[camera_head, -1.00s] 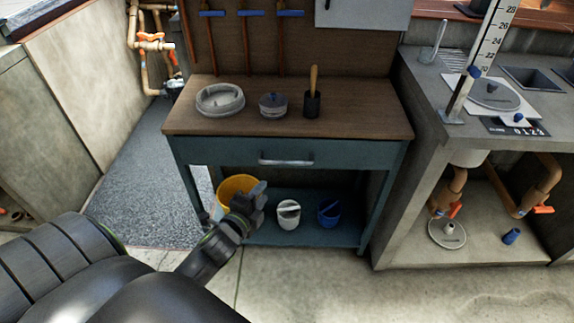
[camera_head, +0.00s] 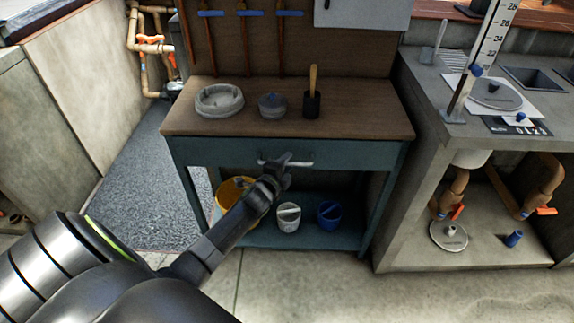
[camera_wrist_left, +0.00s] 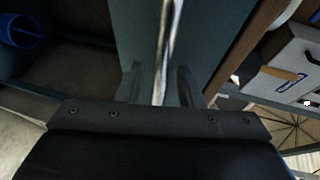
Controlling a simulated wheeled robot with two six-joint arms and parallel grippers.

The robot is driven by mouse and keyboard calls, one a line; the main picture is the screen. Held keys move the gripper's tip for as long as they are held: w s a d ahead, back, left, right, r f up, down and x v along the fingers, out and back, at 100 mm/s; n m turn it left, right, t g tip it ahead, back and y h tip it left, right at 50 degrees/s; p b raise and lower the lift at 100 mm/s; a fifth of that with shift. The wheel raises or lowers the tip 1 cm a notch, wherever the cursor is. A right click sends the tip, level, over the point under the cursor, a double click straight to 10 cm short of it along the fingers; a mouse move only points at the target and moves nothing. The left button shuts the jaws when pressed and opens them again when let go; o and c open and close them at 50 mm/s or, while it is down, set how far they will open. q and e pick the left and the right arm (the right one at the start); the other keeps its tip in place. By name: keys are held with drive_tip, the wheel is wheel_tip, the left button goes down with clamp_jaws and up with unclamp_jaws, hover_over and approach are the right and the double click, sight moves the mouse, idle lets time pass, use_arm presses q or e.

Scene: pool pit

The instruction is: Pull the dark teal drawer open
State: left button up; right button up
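The dark teal drawer (camera_head: 218,153) is shut under the brown top of the workbench. Its pale metal bar handle (camera_head: 304,162) runs across the middle of the drawer front and is partly hidden by my left gripper. My left gripper (camera_head: 283,161) is at the handle. In the left wrist view, the handle (camera_wrist_left: 168,40) runs between the two fingers (camera_wrist_left: 160,85), with a visible gap on either side, so the gripper is open around the bar and not closed on it. My right gripper is not in view.
On the bench top (camera_head: 370,120) stand a grey ring (camera_head: 219,100), a lidded pot (camera_head: 272,105) and a brush holder (camera_head: 312,103). A yellow bucket (camera_head: 229,190), a white one (camera_head: 288,217) and a blue one (camera_head: 329,214) sit on the lower shelf. Floor in front is clear.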

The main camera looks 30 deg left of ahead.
use_arm(q)
drive_tip(key=shift+w, duration=0.4)
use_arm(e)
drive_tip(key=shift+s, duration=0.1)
use_arm(q)
drive_tip(key=c, duration=0.5)
drive_tip(key=shift+c, duration=1.1)
clamp_jaws()
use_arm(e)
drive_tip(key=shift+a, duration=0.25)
use_arm(q)
drive_tip(key=shift+s+f, duration=0.1)
drive_tip(key=shift+s, duration=0.05)
